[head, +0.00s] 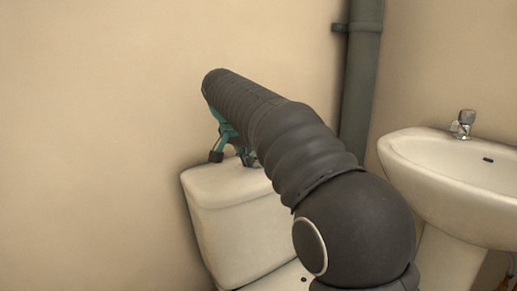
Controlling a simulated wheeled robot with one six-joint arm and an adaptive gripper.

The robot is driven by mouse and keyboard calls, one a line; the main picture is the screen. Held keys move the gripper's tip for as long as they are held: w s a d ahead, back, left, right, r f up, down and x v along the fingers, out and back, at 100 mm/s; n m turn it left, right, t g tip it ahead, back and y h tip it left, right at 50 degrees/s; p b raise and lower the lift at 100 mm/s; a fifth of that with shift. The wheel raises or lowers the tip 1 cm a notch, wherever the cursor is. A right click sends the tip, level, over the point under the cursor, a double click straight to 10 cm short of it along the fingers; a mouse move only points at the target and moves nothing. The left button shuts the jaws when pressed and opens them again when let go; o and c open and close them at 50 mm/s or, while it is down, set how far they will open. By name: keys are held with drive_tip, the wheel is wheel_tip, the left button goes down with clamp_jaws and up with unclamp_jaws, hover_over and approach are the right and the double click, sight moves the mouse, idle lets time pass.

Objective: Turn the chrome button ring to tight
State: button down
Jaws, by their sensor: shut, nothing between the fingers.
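The chrome button ring is not visible; my arm and gripper cover part of the cistern lid. The white toilet cistern (225,235) stands against the wall in the lower middle of the head view. My gripper (232,157), teal and dark grey, is over the back of the lid with its fingers pointing down. It is shut with nothing held. The fingertips are at or just above the lid; I cannot tell whether they touch it.
A white basin (450,185) with a chrome tap (463,124) is at the right. A grey vertical pipe (361,85) runs down the wall corner behind my arm. The wall to the left (95,140) is bare, with free room before it.

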drive_tip(key=shift+a, duration=0.1)
drive_tip(key=shift+s+a, duration=0.1)
drive_tip(key=shift+s, duration=0.15)
wheel_tip(320, 180, up, 6)
drive_tip(key=p, duration=0.6)
drive_tip(key=shift+r, duration=0.1)
drive_tip(key=s+d+f+n+y, duration=0.1)
drive_tip(key=s+d+f+n, duration=0.2)
drive_tip(key=s+d, duration=1.3)
drive_tip(key=s+d+f+n, duration=0.1)
drive_tip(key=s+f, duration=0.5)
drive_tip(key=s, duration=0.3)
drive_tip(key=s+d+f+n+y, duration=0.1)
drive_tip(key=s+d+f, duration=0.1)
drive_tip(key=s+f, duration=0.4)
drive_tip(key=s, duration=0.4)
drive_tip(key=shift+s+f+t, duration=0.15)
drive_tip(key=shift+f+t, duration=0.15)
drive_tip(key=shift+f, duration=0.1)
